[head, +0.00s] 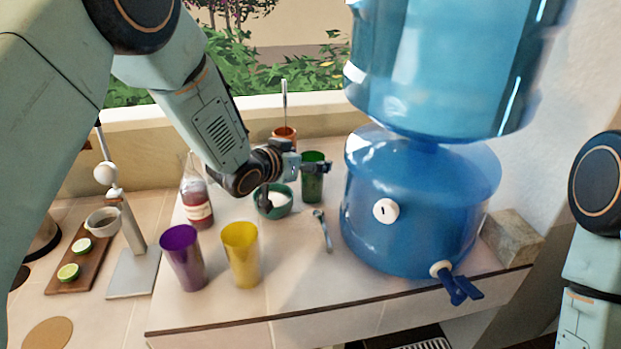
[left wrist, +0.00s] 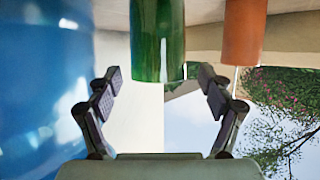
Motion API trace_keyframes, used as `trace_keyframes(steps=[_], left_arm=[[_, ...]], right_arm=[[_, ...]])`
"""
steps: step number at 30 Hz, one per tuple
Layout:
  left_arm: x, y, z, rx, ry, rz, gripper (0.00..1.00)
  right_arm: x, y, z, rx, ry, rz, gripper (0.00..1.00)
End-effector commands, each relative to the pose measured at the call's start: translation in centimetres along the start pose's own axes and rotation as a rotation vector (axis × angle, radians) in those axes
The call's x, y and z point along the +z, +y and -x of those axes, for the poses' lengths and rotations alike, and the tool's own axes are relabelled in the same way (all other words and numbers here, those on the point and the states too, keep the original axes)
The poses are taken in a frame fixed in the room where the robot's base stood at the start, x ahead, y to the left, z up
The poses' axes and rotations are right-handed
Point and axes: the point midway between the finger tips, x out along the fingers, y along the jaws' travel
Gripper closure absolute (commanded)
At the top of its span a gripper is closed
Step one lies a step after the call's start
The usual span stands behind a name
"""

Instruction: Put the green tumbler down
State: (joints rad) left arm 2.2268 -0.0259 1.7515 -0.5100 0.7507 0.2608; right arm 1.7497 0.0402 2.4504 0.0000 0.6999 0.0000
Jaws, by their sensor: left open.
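The green tumbler (head: 313,185) stands upright on the tiled shelf, just left of the blue water dispenser. My left gripper (head: 314,167) is at its upper part and hides some of it in the head view. In the left wrist view, which is upside down, the green tumbler (left wrist: 158,40) shows between the two spread fingers (left wrist: 160,78), with gaps on both sides. The left gripper is open. Part of my right arm shows at the right edge of the head view, but its gripper is out of view.
A blue water dispenser (head: 410,205) stands close on the right. An orange cup (head: 285,132) is behind. A green bowl (head: 273,207), a spoon (head: 323,230), a yellow tumbler (head: 241,255), a purple tumbler (head: 184,258) and a bottle (head: 197,200) stand or lie nearby.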

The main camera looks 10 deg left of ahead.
Motion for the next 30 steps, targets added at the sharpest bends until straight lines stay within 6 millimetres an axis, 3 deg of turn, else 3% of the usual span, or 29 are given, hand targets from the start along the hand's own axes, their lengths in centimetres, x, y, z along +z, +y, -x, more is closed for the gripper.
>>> trace_keyframes(steps=[6, 14, 30], left_arm=[[-0.1, -0.1, -1.8, -0.001, 0.001, -0.002, 0.20], [-0.1, -0.2, -2.0, -0.002, 0.000, 0.000, 0.20], [-0.1, -0.2, -2.0, -0.002, 0.001, 0.000, 0.65]], right_arm=[[0.0, 0.0, 0.3, 0.000, 0.001, 0.001, 0.60], [0.0, 0.0, 0.3, 0.000, 0.001, 0.000, 0.60], [0.0, 0.0, 0.3, 0.000, 0.001, 0.000, 0.60]])
